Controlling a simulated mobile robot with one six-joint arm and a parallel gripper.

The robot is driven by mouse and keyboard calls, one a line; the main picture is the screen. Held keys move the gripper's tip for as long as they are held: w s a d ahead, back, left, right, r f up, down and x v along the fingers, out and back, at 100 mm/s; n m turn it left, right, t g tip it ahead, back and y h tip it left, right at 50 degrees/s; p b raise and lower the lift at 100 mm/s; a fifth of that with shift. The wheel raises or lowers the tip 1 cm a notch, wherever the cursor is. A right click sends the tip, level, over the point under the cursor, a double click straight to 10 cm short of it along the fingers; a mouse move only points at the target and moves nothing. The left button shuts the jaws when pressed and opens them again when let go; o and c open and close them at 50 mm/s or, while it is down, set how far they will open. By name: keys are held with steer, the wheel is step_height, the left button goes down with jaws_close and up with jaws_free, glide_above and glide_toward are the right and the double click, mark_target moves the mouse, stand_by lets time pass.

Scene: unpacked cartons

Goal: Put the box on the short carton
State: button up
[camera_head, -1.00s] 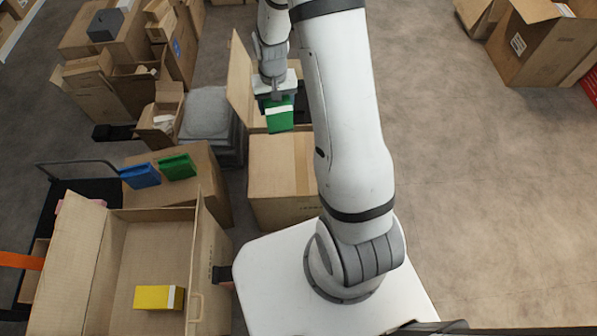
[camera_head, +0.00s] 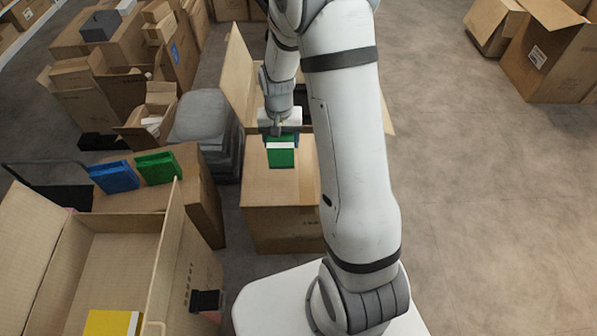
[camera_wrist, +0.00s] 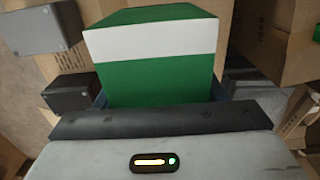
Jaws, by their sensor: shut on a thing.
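My gripper (camera_head: 280,136) is shut on a green box (camera_head: 281,157) with a white band. The box fills the middle of the wrist view (camera_wrist: 155,80). In the head view it overlaps the far part of the top of a closed low carton (camera_head: 282,215). I cannot tell whether it touches that top or hangs above it. Another closed carton (camera_head: 205,205) at left bears a blue box (camera_head: 114,177) and a second green box (camera_head: 159,168). The pictures do not make certain which carton is the short one.
A large open carton (camera_head: 178,255) at lower left holds a yellow box (camera_head: 110,323). An open carton's raised flap (camera_head: 238,75) stands behind my gripper. Grey stacked bins (camera_head: 205,125) are left of it. The floor at right is clear up to the open cartons (camera_head: 545,60).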

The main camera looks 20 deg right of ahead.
step_height(320, 180, down, 10)
steer(key=b, duration=0.3)
steer(key=shift+f, duration=0.15)
steer(key=o, duration=1.3)
steer(key=shift+c, duration=0.2)
